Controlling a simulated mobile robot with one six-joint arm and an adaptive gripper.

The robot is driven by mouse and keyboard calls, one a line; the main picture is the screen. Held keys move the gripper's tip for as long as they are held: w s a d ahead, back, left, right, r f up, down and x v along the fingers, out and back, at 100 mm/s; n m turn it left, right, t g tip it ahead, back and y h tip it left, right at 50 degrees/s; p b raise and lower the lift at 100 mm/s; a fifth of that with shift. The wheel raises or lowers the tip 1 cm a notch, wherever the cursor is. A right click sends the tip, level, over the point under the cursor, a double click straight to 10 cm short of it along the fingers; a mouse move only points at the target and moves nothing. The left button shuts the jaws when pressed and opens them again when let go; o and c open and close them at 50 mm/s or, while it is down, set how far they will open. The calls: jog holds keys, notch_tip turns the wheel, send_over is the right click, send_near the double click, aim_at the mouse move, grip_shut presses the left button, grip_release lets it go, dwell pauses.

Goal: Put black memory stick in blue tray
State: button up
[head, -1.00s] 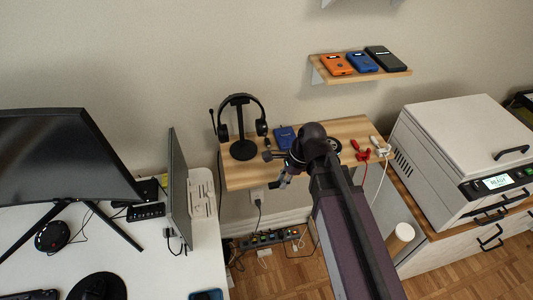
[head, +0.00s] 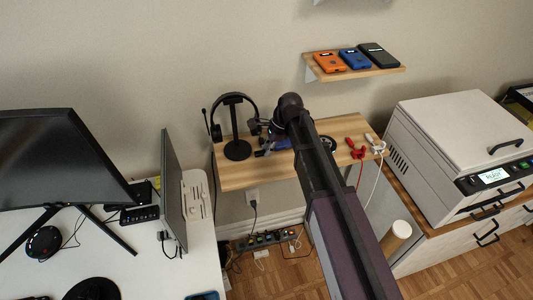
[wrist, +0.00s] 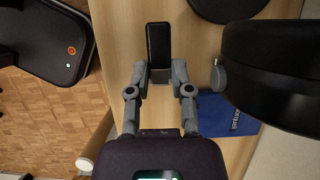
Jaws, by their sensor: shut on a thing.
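My gripper (wrist: 160,76) is shut on a black oblong memory stick (wrist: 158,45), which sticks out past the fingertips in the wrist view. The stick is over the wooden shelf. In the head view my gripper (head: 262,151) is above the shelf, right of the headset stand, and the stick is too small to make out. A flat blue thing with white lettering, apparently the blue tray (wrist: 232,114), lies on the shelf beside my gripper, partly covered by it. In the head view the blue thing (head: 283,143) shows only in part behind my arm.
A black headset on a stand (head: 237,149) is close to my gripper; a large dark rounded part (wrist: 280,75) looms at the right of the wrist view. Red and white cables (head: 358,150) lie on the shelf (head: 235,178). Phone-like cases (head: 354,59) rest on the upper shelf.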

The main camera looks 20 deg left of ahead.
aim_at(264, 158)
jog(key=shift+w+a, duration=0.1)
jog(key=shift+w, duration=0.05)
jog(key=shift+w+a, duration=0.1)
jog(key=shift+w, duration=0.1)
jog(key=shift+w+a+f+b, duration=0.1)
jog(key=shift+w+f+b, duration=0.05)
jog(key=shift+f+b, duration=0.3)
jog(key=shift+w+a+f+b, duration=0.1)
jog(key=shift+w+f+b, duration=0.05)
jog(key=shift+f+b, duration=1.25)
jog(key=shift+f, duration=0.15)
jog(key=o, duration=0.8)
jog(key=shift+r, duration=0.25)
